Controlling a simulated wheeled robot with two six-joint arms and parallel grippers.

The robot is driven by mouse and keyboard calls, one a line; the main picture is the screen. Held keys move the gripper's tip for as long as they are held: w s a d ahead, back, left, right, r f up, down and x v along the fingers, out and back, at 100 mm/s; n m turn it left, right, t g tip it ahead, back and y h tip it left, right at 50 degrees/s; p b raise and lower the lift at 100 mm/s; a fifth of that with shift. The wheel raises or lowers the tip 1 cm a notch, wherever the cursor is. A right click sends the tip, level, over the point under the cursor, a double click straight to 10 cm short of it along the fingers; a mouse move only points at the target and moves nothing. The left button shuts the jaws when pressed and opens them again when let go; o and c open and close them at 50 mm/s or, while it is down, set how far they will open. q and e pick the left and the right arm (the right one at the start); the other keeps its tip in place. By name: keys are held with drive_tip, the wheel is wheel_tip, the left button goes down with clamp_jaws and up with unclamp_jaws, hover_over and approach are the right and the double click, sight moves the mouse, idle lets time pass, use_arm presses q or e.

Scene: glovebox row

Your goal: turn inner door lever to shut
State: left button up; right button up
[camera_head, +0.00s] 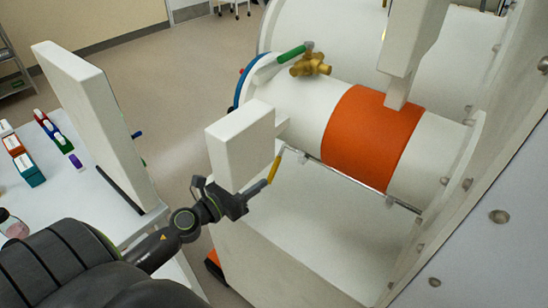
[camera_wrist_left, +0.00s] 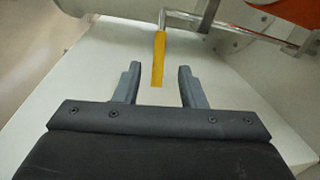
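The lever has a yellow grip (camera_head: 274,169) on the end of a bent metal rod (camera_head: 350,180) that runs along the lower side of the white cylinder. In the left wrist view, the yellow grip (camera_wrist_left: 158,62) points down toward the gripper. My left gripper (camera_head: 258,187) is open at the grip's lower end. In the wrist view its fingers (camera_wrist_left: 160,72) stand on either side of the grip, with a gap on each side. Neither finger appears to touch it. My right gripper is in neither view.
A white block (camera_head: 240,143) stands close above my left gripper. A green-handled brass valve (camera_head: 310,65) and an orange band (camera_head: 370,138) are on the cylinder. A white panel (camera_head: 90,115) and small coloured boxes (camera_head: 28,168) are on the left table. A sloping white surface (camera_head: 300,235) lies below the rod.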

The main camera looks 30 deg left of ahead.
sight(273, 168)
use_arm(q)
drive_tip(key=p+x, duration=0.2)
drive_tip(key=x, duration=0.6)
clamp_jaws()
